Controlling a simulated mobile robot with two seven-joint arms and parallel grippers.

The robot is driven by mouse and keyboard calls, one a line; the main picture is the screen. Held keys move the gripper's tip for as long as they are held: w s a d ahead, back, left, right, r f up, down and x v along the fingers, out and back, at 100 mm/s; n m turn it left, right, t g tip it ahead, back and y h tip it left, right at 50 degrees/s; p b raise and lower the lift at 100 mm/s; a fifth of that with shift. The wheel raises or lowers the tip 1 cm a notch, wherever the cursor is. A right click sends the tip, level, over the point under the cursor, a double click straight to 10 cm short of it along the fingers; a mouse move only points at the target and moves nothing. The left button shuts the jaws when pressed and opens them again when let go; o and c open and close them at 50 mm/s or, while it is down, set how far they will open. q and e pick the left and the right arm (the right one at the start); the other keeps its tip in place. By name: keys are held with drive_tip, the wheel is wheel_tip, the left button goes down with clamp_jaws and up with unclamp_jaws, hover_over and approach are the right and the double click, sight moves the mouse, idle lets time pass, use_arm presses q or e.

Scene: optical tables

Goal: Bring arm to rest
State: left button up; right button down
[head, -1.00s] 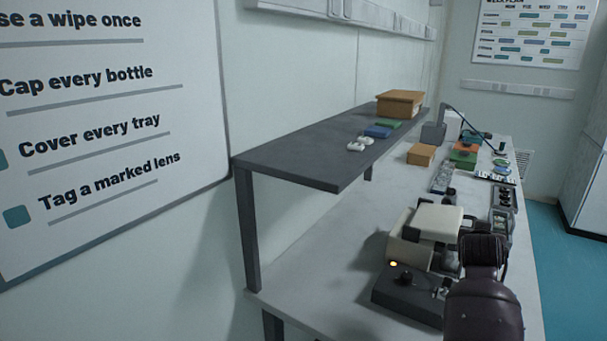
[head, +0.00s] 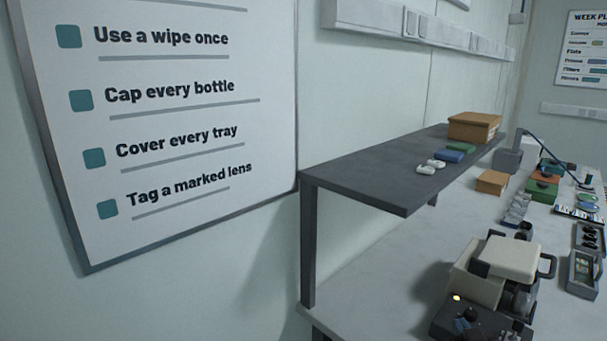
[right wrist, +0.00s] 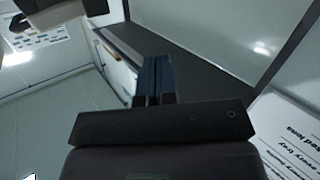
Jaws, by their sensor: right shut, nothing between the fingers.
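My right gripper (right wrist: 153,82) shows in the right wrist view, its two dark blue fingers together with nothing between them. It points toward a dark grey surface, apart from it as far as I can tell. My left gripper is in neither view.
A cream-lidded device (head: 508,259) with a dark control box (head: 480,326) stands on the pale bench (head: 372,290). A dark raised shelf (head: 375,181) holds a brown box (head: 474,127) and small items. A whiteboard (head: 190,60) hangs at left.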

drive_tip(key=s+a+f+g+y, duration=0.1)
drive_tip(key=s+a+f, duration=0.3)
drive_tip(key=s+f, duration=0.4)
drive_tip(key=s+a+f+g+y, duration=0.1)
drive_tip(key=s+a+f+g, duration=0.2)
drive_tip(key=s+f, duration=0.6)
drive_tip(key=s+a, duration=0.1)
drive_tip(key=s, duration=0.2)
drive_tip(key=shift+s+a+f+n+g+y, duration=0.25)
drive_tip(key=shift+s+f+n+g+y, duration=0.05)
drive_tip(key=shift+s+n, duration=0.1)
drive_tip(key=shift+d, duration=0.1)
